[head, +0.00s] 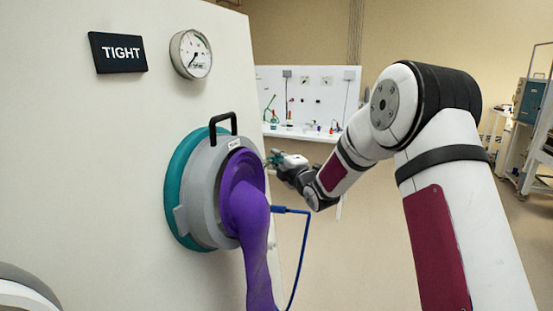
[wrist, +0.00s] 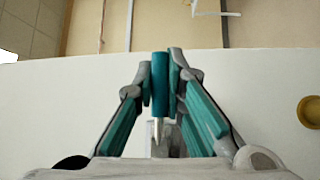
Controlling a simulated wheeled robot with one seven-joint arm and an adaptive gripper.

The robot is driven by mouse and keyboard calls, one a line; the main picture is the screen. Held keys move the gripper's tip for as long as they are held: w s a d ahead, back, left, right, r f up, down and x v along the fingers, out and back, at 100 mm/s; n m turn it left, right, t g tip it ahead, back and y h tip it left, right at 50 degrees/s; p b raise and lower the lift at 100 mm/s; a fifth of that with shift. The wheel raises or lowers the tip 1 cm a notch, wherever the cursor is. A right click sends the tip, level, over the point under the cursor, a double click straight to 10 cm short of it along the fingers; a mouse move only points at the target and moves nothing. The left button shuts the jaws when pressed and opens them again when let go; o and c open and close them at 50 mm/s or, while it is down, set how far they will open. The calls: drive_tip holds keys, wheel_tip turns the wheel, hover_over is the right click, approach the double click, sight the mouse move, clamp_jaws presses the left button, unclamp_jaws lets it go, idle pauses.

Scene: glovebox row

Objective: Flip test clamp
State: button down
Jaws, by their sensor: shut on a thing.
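My gripper (wrist: 161,75) is shut on a teal grip with a pale metal pin (wrist: 157,130) below it in the wrist view. The grip (wrist: 160,88) looks like the test clamp's handle, standing out between the two fingertips. What the pin joins is hidden behind my wrist. In the head view my gripper (head: 272,160) is beside the right edge of the glove port, apart from the purple glove. The clamp cannot be made out there.
The port's grey ring (head: 205,205) has a black handle on top, and a purple glove (head: 250,225) hangs from it. A blue hose (head: 303,250) runs down beside it. A TIGHT sign (head: 118,52) and a gauge (head: 191,54) are on the white panel. A brass-coloured round fitting (wrist: 310,112) is at the right.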

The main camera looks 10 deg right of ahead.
drive_tip(key=c, duration=1.6)
unclamp_jaws()
drive_tip(key=shift+c, duration=0.2)
drive_tip(key=r+v, duration=0.1)
drive_tip(key=v, duration=1.1)
drive_tip(key=shift+f, duration=0.5)
